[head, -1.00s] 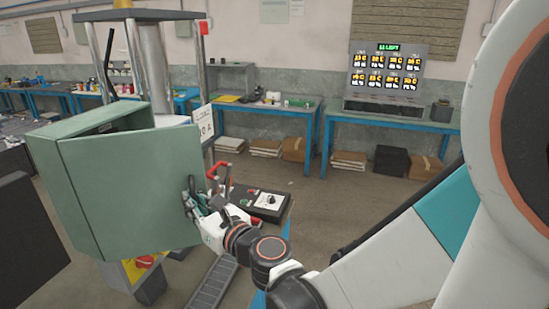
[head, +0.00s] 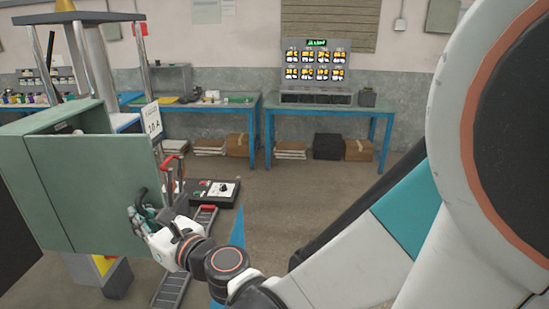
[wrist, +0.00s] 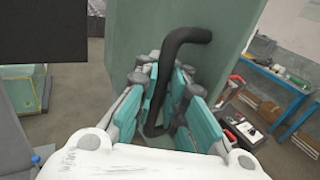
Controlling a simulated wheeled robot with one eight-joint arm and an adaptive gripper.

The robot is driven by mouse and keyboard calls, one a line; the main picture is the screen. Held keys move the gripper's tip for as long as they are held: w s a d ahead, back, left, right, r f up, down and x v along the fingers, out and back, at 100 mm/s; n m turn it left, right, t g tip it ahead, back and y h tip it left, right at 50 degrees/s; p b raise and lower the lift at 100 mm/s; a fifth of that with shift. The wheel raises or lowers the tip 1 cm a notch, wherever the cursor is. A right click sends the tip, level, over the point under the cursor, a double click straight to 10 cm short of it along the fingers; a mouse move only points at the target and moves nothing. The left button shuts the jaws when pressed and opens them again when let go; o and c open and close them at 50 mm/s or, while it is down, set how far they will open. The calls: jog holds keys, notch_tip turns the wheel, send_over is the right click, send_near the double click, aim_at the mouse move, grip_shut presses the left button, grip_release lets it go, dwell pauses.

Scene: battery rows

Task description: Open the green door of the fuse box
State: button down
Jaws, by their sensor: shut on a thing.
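The green fuse box (head: 30,125) stands at the left of the head view. Its green door (head: 95,185) stands ajar, with a gap into the box along its top edge. My gripper (head: 138,216) is at the lower right part of the door. In the wrist view, the door (wrist: 125,55) rises behind my gripper (wrist: 165,100), whose teal-padded fingers are shut around the black bent handle (wrist: 172,65). The top of the handle sticks out above the fingers. Most of the box's inside is hidden by the door.
Blue tables (head: 330,111) stand along the back wall, with cartons (head: 238,145) beneath. A metal-post frame (head: 140,60) stands behind the fuse box. The floor at centre is open.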

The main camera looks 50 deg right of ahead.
jog(key=shift+s+a+f, duration=0.1)
jog(key=shift+s+a, duration=0.2)
jog(key=shift+s, duration=0.15)
jog(key=c, duration=1.8)
grip_release()
jog(key=shift+s+d, duration=0.1)
jog(key=shift+s, duration=0.05)
jog(key=shift+o, duration=0.7)
jog(key=shift+s+d, duration=0.1)
jog(key=shift+w, duration=0.2)
jog(key=shift+r, duration=0.3)
